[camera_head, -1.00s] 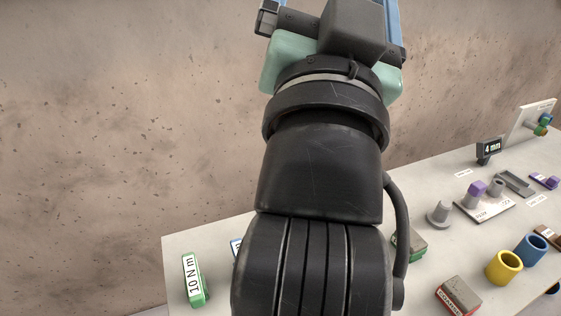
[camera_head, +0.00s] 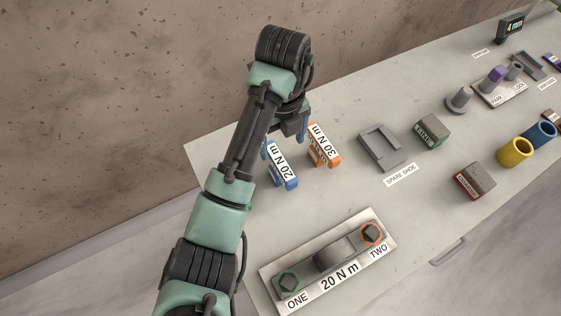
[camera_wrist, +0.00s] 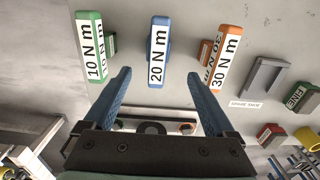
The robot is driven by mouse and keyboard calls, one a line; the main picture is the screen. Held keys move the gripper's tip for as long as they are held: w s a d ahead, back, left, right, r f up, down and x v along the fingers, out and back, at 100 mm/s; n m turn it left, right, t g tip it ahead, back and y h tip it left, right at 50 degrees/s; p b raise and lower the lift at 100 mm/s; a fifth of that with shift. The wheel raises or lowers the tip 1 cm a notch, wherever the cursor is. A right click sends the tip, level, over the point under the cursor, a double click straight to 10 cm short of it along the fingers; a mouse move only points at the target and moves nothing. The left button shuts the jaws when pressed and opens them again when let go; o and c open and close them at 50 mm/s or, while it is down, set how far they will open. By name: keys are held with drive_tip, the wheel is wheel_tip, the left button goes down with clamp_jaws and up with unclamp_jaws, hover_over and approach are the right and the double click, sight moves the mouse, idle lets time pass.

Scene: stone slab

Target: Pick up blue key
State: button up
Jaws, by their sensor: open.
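The blue key (camera_head: 287,181) is a blue block with a white "20 N m" label, standing on the pale slab just left of the orange key. In the wrist view the blue key (camera_wrist: 158,51) is upright in the picture, centred ahead of my gripper. My gripper (camera_wrist: 158,77) is open, with its blue fingers spread to either side of the blue key's line and nothing held between them. The fingertips appear apart from the key; the exact gap cannot be told. In the head view my gripper is mostly hidden by my own arm, behind the key.
The orange "30 N m" key (camera_head: 326,152) stands close on the right. A green "10 N m" key (camera_wrist: 93,48) is on the left in the wrist view. A plate with two nuts (camera_head: 345,268) lies in front. A grey shoe (camera_head: 381,148) and green block (camera_head: 431,131) sit farther right.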

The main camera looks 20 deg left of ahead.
sight(280, 169)
wheel_tip(280, 169, down, 5)
drive_tip(key=b, duration=0.2)
drive_tip(key=shift+b, duration=0.4)
drive_tip(key=shift+s+a+f+p, duration=0.1)
drive_tip(key=shift+f+p, duration=0.3)
drive_tip(key=shift+f, duration=1.5)
drive_tip(key=shift+a+f+p, duration=0.1)
drive_tip(key=shift+f+p, duration=0.25)
drive_tip(key=shift+f, duration=1.5)
clamp_jaws()
